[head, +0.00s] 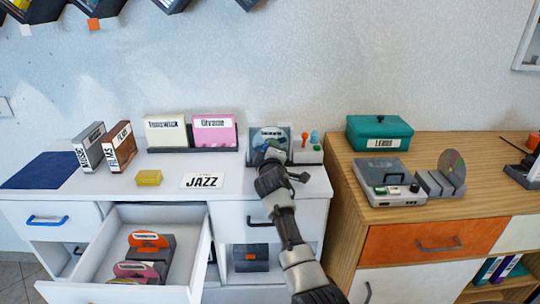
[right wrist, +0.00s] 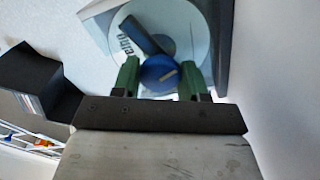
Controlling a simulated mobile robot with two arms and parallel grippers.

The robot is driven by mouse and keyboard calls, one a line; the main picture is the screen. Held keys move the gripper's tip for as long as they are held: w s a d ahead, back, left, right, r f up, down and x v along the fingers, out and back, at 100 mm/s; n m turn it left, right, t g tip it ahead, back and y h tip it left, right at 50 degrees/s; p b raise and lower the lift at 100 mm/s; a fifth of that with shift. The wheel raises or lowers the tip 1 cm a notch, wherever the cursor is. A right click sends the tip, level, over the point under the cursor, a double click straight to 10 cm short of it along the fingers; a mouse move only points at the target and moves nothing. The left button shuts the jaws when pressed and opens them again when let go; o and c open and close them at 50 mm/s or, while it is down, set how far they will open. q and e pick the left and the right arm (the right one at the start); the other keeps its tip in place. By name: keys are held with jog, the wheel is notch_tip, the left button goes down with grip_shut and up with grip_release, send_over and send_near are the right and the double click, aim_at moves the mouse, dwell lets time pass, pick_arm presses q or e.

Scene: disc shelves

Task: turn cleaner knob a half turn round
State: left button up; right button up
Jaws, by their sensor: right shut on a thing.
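The cleaner (head: 283,131) is a grey unit with a pale disc (right wrist: 196,28) on its face, standing at the back right of the white cabinet top. In the head view this gripper (head: 268,154) is in front of the cleaner and hides the knob. My left gripper is not in view.
A JAZZ card (head: 203,181) and a yellow block (head: 149,178) lie to the left. An open drawer (head: 190,262) with discs juts out below. A wooden cabinet (head: 345,172) stands to the right.

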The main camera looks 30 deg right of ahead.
jog(key=shift+f+m, duration=0.15)
jog(key=shift+m, duration=0.55)
jog(key=o, duration=0.9)
jog(key=shift+o, duration=0.2)
jog(key=v, duration=1.1)
jog(key=shift+d, duration=0.15)
